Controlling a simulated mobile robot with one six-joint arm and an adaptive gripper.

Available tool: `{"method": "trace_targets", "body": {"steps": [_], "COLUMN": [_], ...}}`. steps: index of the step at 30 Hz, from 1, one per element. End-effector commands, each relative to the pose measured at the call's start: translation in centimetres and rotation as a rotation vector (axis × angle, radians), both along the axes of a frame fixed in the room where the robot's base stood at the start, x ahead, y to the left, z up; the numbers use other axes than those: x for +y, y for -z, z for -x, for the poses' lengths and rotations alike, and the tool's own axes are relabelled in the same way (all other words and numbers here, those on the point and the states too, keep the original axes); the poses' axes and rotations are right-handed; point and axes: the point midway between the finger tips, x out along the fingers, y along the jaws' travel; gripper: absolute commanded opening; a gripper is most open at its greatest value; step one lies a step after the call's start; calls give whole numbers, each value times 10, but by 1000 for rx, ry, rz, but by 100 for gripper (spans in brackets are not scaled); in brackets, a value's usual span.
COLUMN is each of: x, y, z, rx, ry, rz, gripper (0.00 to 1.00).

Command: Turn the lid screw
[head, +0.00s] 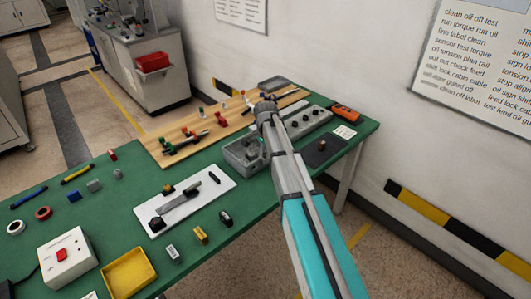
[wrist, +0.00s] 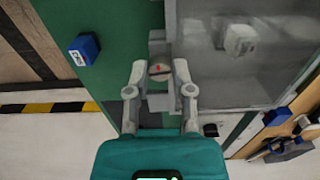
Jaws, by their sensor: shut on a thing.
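In the wrist view the lid screw (wrist: 159,69) is a small round grey head with a red mark and a dark slot. It sits at the left edge of a grey metal box (wrist: 215,88). My gripper (wrist: 160,77) has a finger on either side of the screw head and is shut on it. In the head view the open-looking grey box (head: 237,153) stands on the green table, and my gripper (head: 266,108) shows at the end of my arm. The screw cannot be made out there, as my arm covers that area.
A wooden board (head: 157,149) with red and green clamps lies behind the box. A white board (head: 214,195) with dark parts lies in front of it. A blue block (wrist: 84,48) stands left of the screw in the wrist view. A yellow tray (head: 107,285) is at the near left.

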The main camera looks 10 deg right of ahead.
Motion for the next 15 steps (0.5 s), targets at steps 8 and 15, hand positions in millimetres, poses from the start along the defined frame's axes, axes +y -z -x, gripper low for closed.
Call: {"method": "trace_targets", "body": {"steps": [8, 15], "x": [0, 0], "y": [0, 0], "z": [-1, 0], "rx": [-1, -1], "ry": [-1, -2], "rz": [0, 0], "gripper": [36, 65]}}
